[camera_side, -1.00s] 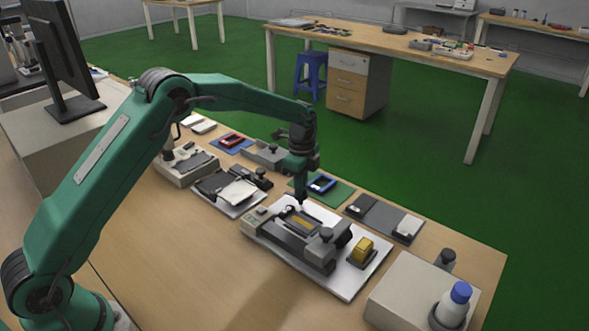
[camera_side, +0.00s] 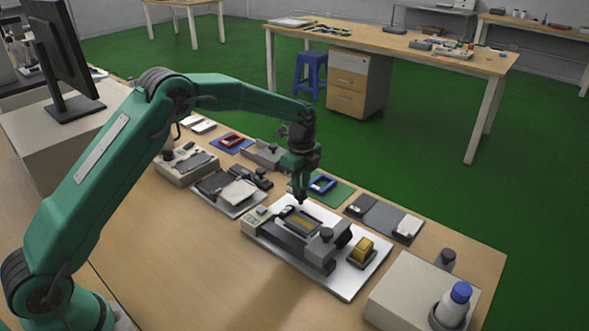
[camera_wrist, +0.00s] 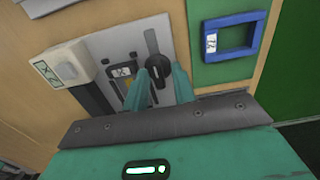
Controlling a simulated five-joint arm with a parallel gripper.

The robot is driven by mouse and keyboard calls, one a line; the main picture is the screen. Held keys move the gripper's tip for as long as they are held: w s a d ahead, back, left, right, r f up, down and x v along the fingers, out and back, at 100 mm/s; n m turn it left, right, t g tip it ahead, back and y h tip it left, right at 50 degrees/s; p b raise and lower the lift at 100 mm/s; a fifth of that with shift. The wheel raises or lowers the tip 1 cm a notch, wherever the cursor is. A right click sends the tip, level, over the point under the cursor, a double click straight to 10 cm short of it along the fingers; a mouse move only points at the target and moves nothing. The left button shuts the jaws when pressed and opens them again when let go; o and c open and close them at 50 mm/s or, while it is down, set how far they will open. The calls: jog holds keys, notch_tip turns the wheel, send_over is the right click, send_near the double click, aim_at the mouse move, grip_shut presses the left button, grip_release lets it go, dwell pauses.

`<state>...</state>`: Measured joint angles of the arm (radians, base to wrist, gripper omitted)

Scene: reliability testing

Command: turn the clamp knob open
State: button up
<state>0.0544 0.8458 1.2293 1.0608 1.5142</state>
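The clamp knob (camera_wrist: 158,70) is dark, with a long flat handle pointing up in the wrist view, on a white plate (camera_wrist: 112,42). My gripper (camera_wrist: 162,77) is open, its two green fingertips apart with the knob showing between them. I cannot tell whether either finger touches the knob. In the side view, my gripper (camera_side: 301,201) points down at the far left part of the grey clamp fixture (camera_side: 288,241) on the white plate (camera_side: 345,291). The knob is not clearly made out there.
A yellow block (camera_side: 362,247) sits in a dark holder on the plate's right. A blue frame (camera_side: 322,183) lies on a green mat just behind my gripper. A grey box (camera_side: 405,292) with a blue-capped bottle (camera_side: 455,303) stands at the right. The front of the bench is clear.

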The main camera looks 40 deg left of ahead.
jog(key=shift+s+r, duration=0.1)
jog(key=shift+r, duration=2.1)
jog(key=shift+r, duration=0.1)
jog(key=shift+s+r, duration=0.3)
jog(key=shift+r, duration=0.25)
jog(key=s+a+r+n+t, duration=0.25)
jog(key=s+r+n, duration=0.65)
jog(key=s+r, duration=0.65)
jog(key=s+f+n+t, duration=0.1)
jog(key=s+n+t, duration=0.2)
jog(key=s+n, duration=0.6)
jog(key=shift+s+a+f, duration=0.35)
jog(key=shift+s, duration=5.1)
